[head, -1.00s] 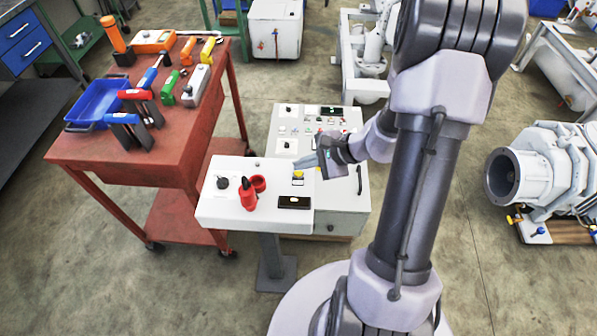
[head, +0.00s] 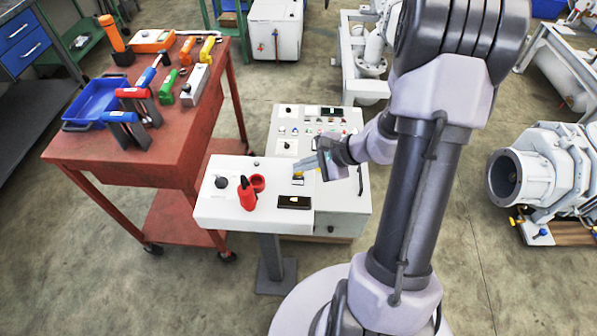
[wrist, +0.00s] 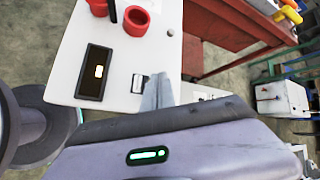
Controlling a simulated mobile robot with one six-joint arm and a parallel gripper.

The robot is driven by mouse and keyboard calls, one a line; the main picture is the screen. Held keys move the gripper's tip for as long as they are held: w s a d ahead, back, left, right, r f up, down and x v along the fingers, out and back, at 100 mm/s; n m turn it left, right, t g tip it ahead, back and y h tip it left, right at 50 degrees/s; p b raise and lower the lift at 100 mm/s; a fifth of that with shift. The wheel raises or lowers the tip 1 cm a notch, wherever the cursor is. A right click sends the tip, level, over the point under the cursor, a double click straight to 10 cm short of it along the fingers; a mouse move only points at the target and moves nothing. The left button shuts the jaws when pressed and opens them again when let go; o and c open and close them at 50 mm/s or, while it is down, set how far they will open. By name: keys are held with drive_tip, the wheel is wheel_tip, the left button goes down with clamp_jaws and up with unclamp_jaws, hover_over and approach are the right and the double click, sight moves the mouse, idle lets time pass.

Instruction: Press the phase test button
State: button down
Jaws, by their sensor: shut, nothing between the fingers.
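My gripper (head: 296,169) is shut and empty, its fingertips low over the right part of the white pedestal panel (head: 223,210). In the wrist view the shut fingers (wrist: 158,85) reach over the panel's edge. A small white and dark square fitting (wrist: 139,83) is just left of the fingertips there. It also shows in the head view (head: 298,182), just below the tips. I cannot tell whether they touch it, nor read any label, so I cannot tell whether it is the phase test button. A black framed display (head: 294,202) lies nearer.
A red cup (head: 258,182), a red upright part (head: 246,195) and a black knob (head: 221,182) are on the panel's left. Behind is a white control cabinet (head: 283,115) with buttons. A red tool table (head: 80,150) stands left.

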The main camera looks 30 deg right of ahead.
sight(302, 173)
drive_tip(key=shift+f+b, duration=0.3)
drive_tip(key=shift+r, duration=0.15)
idle(0.5)
drive_tip(key=shift+r+p, duration=0.5)
drive_tip(key=shift+r, duration=0.2)
wheel_tip(302, 173, up, 5)
drive_tip(key=p, duration=0.3)
drive_tip(key=shift+r+p, duration=0.1)
drive_tip(key=shift+p, duration=0.2)
